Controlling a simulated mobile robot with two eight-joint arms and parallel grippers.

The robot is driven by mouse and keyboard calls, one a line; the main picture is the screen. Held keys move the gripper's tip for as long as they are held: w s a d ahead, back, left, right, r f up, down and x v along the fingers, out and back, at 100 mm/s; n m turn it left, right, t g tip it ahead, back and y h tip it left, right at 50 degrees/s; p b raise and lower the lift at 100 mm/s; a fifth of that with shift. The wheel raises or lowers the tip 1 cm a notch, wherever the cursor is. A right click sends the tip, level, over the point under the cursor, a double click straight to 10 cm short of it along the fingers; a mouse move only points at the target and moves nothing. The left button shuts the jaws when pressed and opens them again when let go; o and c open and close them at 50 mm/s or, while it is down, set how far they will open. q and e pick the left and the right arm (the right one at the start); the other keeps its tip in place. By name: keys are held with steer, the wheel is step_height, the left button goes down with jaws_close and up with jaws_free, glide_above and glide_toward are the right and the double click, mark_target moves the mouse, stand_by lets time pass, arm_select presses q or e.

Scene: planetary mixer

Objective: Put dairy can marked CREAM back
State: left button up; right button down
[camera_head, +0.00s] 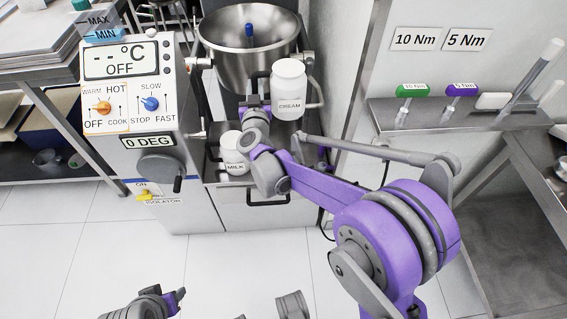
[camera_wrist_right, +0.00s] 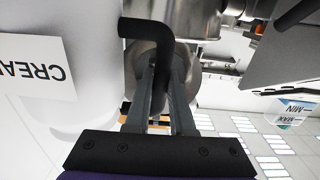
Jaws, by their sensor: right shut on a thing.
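The white dairy can marked CREAM (camera_head: 288,85) is upright in the head view, in front of and to the right of the steel bowl, raised above the level of the MILK can. In the right wrist view its white side and upside-down label (camera_wrist_right: 35,72) fill the left. My right gripper (camera_head: 257,103) is at the can's left side. In the wrist view its fingers (camera_wrist_right: 160,85) are closed around the can's black bent handle (camera_wrist_right: 150,30). My left gripper (camera_head: 176,300) is at the bottom edge, away from the can; its jaw state is unclear.
A white can marked MILK (camera_head: 235,160) stands on the machine's low grey shelf, close to my right arm. The steel mixing bowl (camera_head: 250,50) is behind the CREAM can. The control panel (camera_head: 130,100) is to the left. A steel side shelf (camera_head: 430,112) with coloured-handled tools is to the right.

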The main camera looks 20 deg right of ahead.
step_height(320, 180, down, 28)
steer(key=b, duration=0.6)
steer(key=shift+w+r+b, duration=0.15)
steer(key=shift+r+b, duration=0.05)
steer(key=shift+b, duration=0.1)
steer(key=shift+f, duration=0.15)
steer(key=c, duration=0.8)
jaws_free()
